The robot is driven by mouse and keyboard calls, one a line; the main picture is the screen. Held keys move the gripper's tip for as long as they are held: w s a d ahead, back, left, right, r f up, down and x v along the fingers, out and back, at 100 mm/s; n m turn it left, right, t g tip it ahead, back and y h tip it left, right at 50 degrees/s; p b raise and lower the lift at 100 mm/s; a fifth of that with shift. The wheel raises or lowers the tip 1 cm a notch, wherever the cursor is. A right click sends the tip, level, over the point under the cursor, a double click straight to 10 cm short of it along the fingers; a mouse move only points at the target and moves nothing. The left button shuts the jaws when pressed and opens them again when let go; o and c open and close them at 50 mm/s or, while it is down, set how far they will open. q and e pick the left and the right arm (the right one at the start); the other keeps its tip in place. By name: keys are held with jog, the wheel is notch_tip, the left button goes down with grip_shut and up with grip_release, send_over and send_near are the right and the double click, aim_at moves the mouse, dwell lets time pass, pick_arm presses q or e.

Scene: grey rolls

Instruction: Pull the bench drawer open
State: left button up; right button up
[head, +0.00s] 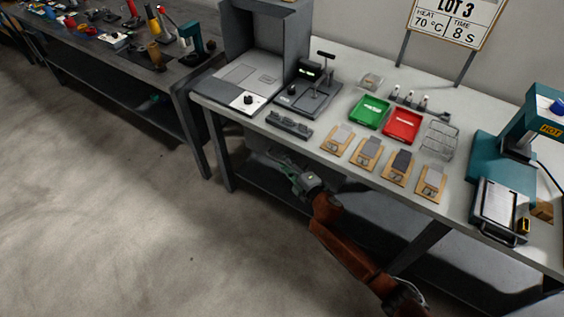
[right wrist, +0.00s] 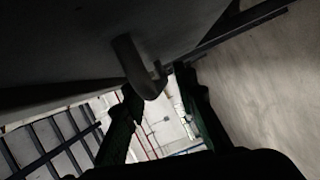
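The workbench (head: 330,75) has a pale top, and its front edge hides most of what lies below it in the head view. In the right wrist view a dark panel (right wrist: 60,45), which looks like the drawer front, fills the upper left. A grey curved handle (right wrist: 132,62) sticks out from it. My right gripper (head: 282,166) is below the bench's front edge, at the left part of the bench. In the right wrist view its two dark green fingers (right wrist: 158,82) are apart, with the handle's end between their tips. Contact is not clear. My left gripper is not in view.
A second bench (head: 110,65) stands at the left. The floor (head: 110,220) in front is clear.

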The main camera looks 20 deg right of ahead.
jog(key=shift+w+f, duration=0.1)
jog(key=shift+w, duration=0.15)
jog(key=shift+a, duration=0.15)
jog(key=shift+c, duration=0.7)
grip_shut()
